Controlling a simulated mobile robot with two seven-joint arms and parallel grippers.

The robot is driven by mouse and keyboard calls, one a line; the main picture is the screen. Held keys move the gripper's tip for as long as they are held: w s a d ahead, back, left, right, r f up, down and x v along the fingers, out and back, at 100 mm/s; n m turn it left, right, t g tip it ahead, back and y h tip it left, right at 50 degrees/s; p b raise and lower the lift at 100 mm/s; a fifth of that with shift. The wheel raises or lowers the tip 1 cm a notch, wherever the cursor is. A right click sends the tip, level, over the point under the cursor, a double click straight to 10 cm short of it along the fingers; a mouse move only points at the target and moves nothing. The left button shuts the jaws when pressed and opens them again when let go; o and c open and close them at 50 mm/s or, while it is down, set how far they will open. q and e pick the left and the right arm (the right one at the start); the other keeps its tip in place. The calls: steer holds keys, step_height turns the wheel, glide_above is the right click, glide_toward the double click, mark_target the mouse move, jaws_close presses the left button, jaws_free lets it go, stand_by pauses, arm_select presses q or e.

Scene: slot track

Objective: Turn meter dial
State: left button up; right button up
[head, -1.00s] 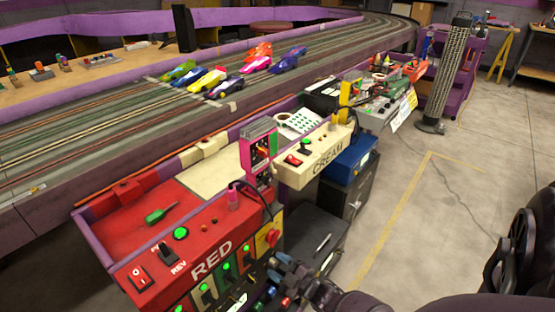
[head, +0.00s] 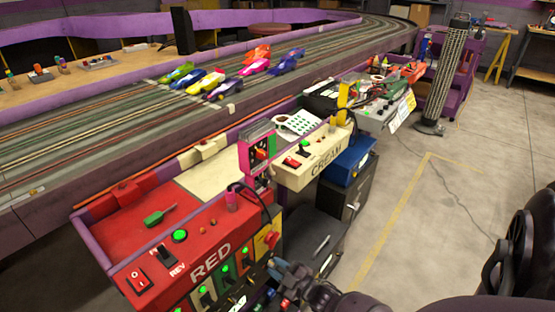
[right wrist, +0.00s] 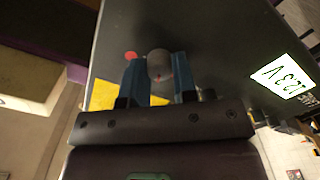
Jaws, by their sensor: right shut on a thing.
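The dial (right wrist: 160,62) is a round grey knob on a dark panel (right wrist: 220,40) in the right wrist view. My right gripper (right wrist: 157,74) is shut on it, with one blue finger on either side. A lit display (right wrist: 283,77) reading about 12.3 V is to the right on the same panel, turned in the picture. In the head view my right gripper (head: 270,287) is at the bottom, low in front of the red RED console (head: 205,250). The dial cannot be made out there. My left gripper is not in view.
The RED console carries switches, green lights and a red stop button (head: 271,239) close above my right gripper. A cream CREAM console (head: 318,160) stands behind it. Several slot cars (head: 228,78) are on the track.

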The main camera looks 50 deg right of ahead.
steer(key=m, duration=0.3)
steer(key=shift+m, duration=2.3)
steer(key=o, duration=0.9)
steer(key=shift+s, duration=0.55)
arm_select(q)
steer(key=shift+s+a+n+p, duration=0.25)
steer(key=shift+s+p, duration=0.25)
steer(key=shift+p, duration=0.45)
arm_select(e)
steer(key=s, duration=0.9)
steer(key=shift+s+d, duration=0.4)
